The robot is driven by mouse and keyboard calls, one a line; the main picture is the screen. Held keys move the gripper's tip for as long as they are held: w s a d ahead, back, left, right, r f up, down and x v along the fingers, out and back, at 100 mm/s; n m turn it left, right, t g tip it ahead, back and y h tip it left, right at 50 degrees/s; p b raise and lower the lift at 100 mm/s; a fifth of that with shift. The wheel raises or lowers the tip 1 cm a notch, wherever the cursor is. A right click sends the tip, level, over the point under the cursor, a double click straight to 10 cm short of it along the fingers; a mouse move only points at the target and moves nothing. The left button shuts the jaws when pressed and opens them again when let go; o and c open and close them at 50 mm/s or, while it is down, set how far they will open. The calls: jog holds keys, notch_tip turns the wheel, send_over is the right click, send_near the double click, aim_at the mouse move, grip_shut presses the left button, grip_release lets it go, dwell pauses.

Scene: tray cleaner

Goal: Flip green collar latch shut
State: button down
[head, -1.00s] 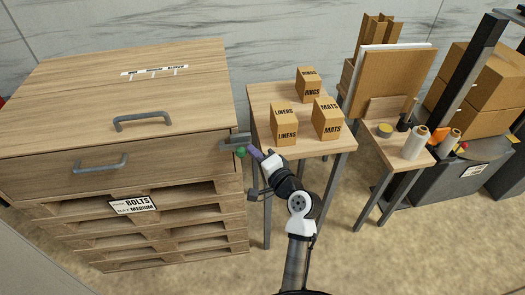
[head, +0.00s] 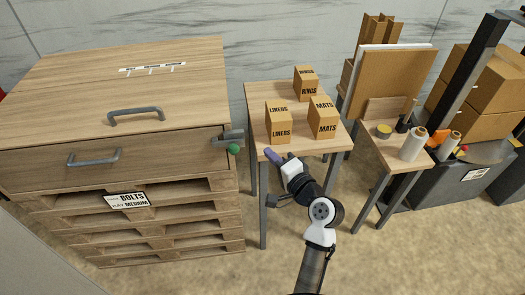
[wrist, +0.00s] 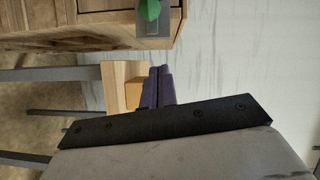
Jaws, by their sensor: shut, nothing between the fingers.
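The green latch knob (head: 234,149) hangs below a grey bracket (head: 230,137) at the right front corner of the wooden crate (head: 190,150). In the wrist view the green latch part (wrist: 148,10) shows at the top edge, against the grey metal (wrist: 153,25), and is partly cut off. My gripper (head: 270,155) is to the right of the knob, apart from it, by the near edge of the small table. Its purple fingers (wrist: 160,86) are together in the wrist view, with nothing between them. Whether the latch is fully seated cannot be told.
A small table (head: 290,145) bears LINERS (head: 278,124), MATS (head: 322,118) and RINGS (head: 305,84) boxes close behind my gripper. The crate stands on stacked pallets (head: 170,220) at left. A side table with rolls (head: 413,145) is at right. Floor in front is open.

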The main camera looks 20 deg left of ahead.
jog(key=shift+b+v, duration=0.4)
jog(key=shift+v, duration=1.85)
